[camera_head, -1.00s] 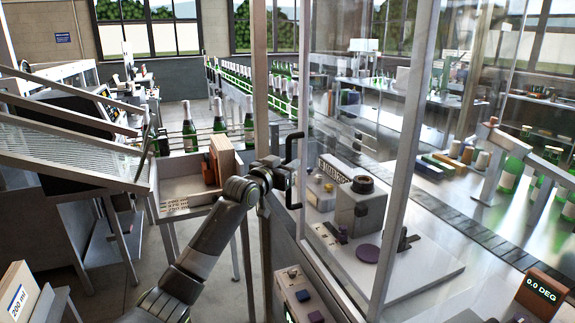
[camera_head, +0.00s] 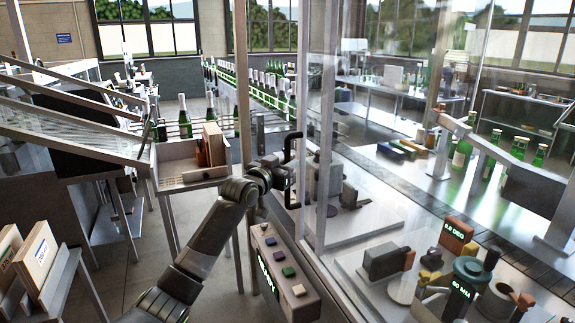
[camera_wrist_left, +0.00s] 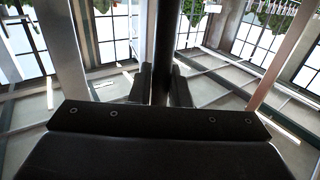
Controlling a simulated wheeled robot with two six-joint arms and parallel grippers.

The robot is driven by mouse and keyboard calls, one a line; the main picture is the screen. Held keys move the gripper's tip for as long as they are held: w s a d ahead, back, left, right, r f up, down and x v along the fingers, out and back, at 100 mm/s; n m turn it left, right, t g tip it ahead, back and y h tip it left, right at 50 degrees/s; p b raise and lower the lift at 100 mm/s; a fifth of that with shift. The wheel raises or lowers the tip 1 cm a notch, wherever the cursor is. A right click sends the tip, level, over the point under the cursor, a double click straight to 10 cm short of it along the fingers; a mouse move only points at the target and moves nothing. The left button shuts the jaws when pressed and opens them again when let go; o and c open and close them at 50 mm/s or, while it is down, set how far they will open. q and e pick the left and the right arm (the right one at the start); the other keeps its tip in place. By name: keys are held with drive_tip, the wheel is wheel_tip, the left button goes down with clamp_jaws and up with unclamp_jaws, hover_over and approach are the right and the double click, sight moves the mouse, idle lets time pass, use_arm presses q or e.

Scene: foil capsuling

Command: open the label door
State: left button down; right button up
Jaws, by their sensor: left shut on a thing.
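The label door is a clear panel with a pale metal edge frame (camera_head: 306,100) and a black C-shaped handle (camera_head: 292,150), in the middle of the head view. My left gripper (camera_head: 282,178) is shut on this handle at its middle. In the left wrist view the dark handle bar (camera_wrist_left: 167,40) runs upright between the two finger pads of the left gripper (camera_wrist_left: 163,85). Seen from the head, the door's frame stands close to another pale upright (camera_head: 328,120). The fingertips are partly hidden behind the handle. My right gripper is not in view.
A control box (camera_head: 283,270) with several coloured buttons is below the handle. Behind the glass are a grey plate with fixtures (camera_head: 360,225) and a dark green device (camera_head: 465,285). A wooden box (camera_head: 190,170) and bottles (camera_head: 185,125) stand to the left. Floor shows below the wooden box.

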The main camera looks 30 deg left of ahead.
use_arm(q)
drive_tip(key=shift+s+d, duration=0.1)
idle(0.3)
drive_tip(key=c, duration=1.7)
unclamp_jaws()
drive_tip(key=shift+w+f, duration=0.1)
drive_tip(key=shift+w, duration=0.1)
drive_tip(key=shift+s+a+b, duration=0.35)
drive_tip(key=shift+s+b, duration=0.45)
drive_tip(key=shift+s, duration=2.1)
drive_tip(key=shift+s+a+b, duration=0.35)
drive_tip(key=shift+s+b, duration=0.4)
drive_tip(key=shift+s, duration=2.1)
drive_tip(key=shift+s+a+b, duration=0.35)
drive_tip(key=shift+s+b, duration=0.45)
drive_tip(key=shift+s, duration=2.1)
